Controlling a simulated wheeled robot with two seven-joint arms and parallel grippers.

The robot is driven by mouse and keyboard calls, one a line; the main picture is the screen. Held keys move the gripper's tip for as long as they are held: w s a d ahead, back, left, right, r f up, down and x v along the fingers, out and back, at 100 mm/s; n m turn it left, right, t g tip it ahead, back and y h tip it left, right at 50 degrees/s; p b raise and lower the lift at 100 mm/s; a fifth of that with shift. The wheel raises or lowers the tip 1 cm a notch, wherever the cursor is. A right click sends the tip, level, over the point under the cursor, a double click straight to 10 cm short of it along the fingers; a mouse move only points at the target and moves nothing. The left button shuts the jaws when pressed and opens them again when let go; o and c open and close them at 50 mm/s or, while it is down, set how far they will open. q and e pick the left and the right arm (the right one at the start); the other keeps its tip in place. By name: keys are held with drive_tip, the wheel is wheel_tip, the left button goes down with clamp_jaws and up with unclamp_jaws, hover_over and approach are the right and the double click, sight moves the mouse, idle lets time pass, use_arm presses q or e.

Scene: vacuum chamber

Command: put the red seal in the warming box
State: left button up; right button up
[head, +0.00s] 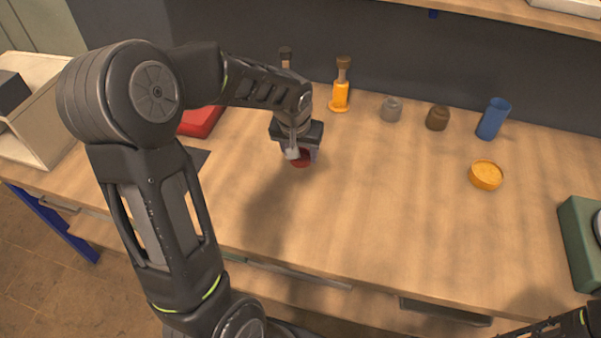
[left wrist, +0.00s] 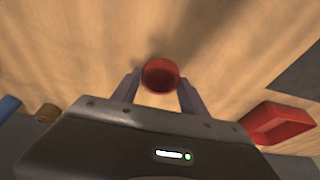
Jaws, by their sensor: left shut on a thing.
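The red seal (head: 300,159) is a small, round, dark red piece with a hollow top, as the left wrist view (left wrist: 160,75) shows. My left gripper (head: 302,153) is shut on it, with one finger on each side. The seal is over the middle-left of the wooden worktop; I cannot tell whether it touches the wood. No label marks the warming box. A beige open-sided box (head: 45,128) stands at the far left. My right gripper is out of view.
Along the back stand an orange tool with a brown top (head: 340,92), a grey jar (head: 391,109), a brown jar (head: 437,118) and a blue cup (head: 493,119). An orange round dish (head: 486,175) and a green device (head: 578,245) are at right. The centre worktop (head: 390,220) is clear.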

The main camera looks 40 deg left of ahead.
sight(302, 177)
use_arm(q)
drive_tip(key=shift+f, duration=1.85)
drive_tip(key=shift+f, duration=1.85)
drive_tip(key=shift+f, duration=0.25)
drive_tip(key=o, duration=1.4)
drive_tip(key=shift+r, duration=0.1)
drive_tip(key=shift+o, duration=0.2)
drive_tip(key=shift+r, duration=0.1)
